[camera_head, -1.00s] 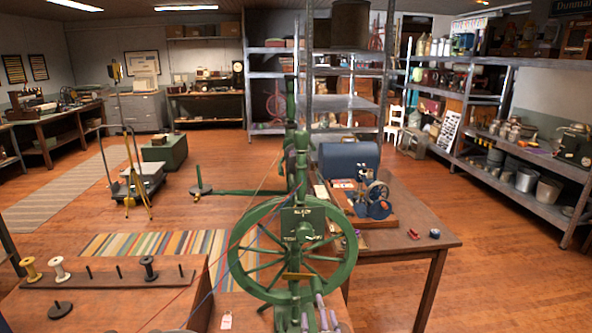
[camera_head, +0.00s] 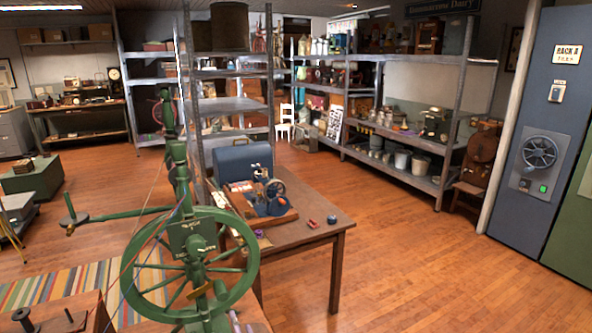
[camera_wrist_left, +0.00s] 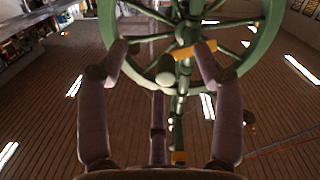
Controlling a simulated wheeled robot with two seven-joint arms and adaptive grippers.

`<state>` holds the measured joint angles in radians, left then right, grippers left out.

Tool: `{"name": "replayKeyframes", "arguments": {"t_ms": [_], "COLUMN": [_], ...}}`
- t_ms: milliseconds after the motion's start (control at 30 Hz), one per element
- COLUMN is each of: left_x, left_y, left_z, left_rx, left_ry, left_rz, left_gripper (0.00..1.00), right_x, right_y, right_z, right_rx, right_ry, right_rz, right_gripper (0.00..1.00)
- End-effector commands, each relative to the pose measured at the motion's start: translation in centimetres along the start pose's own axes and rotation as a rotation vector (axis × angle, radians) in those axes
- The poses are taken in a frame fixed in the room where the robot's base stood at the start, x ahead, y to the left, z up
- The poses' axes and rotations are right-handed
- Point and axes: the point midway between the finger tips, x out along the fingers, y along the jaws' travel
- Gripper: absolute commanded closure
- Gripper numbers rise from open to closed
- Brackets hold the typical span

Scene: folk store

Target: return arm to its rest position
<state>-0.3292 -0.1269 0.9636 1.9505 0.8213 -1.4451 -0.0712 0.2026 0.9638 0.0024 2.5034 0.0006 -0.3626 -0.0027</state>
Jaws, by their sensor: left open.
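The rim, spokes and post of a green spinning wheel (camera_wrist_left: 180,100) show beyond and between the fingers. I see nothing gripped, and I cannot tell how far the wheel is from the fingertips. In the head view the green spinning wheel (camera_head: 190,252) stands upright at the lower left. My left gripper cannot be made out clearly there. My right gripper is in neither view.
A wooden table (camera_head: 308,236) with a small blue machine (camera_head: 268,198) stands right of the wheel. Metal shelving (camera_head: 412,177) lines the back. A blue-grey cabinet (camera_head: 546,130) with a handwheel stands at the right. The wooden floor (camera_head: 420,265) between is clear.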

Motion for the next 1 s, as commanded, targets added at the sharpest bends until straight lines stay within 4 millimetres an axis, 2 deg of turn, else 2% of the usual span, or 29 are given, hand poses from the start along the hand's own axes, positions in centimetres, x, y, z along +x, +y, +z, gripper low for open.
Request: {"name": "replayKeyframes", "arguments": {"t_ms": [133,267,467,567,700,833,1000], "left_x": [0.9,0.7,-1.9,-4.2,-8.6,-13.4,-19.0], "left_y": [-1.0,-2.5,-6.2,-8.4,-11.7,-14.8,-17.7], "left_z": [4.9,10.2,17.9,21.3,25.3,28.0,29.6], "left_rx": [0.075,0.141,0.228,0.263,0.302,0.328,0.347], "left_ry": [-0.180,-0.375,-0.694,-0.858,-1.094,-1.313,-1.538], "left_rz": [0.028,0.054,0.076,0.079,0.081,0.082,0.087], "left_gripper": [0.33,0.33,0.33,0.33,0.33,0.33,0.33], "right_x": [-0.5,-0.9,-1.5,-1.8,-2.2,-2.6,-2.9], "right_y": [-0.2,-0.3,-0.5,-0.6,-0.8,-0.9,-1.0], "right_z": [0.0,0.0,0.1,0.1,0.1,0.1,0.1], "right_rx": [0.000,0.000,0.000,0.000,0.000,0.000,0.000], "right_ry": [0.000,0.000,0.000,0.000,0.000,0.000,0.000], "right_rz": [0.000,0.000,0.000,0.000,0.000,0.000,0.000], "right_gripper": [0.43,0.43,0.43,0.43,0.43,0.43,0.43]}}
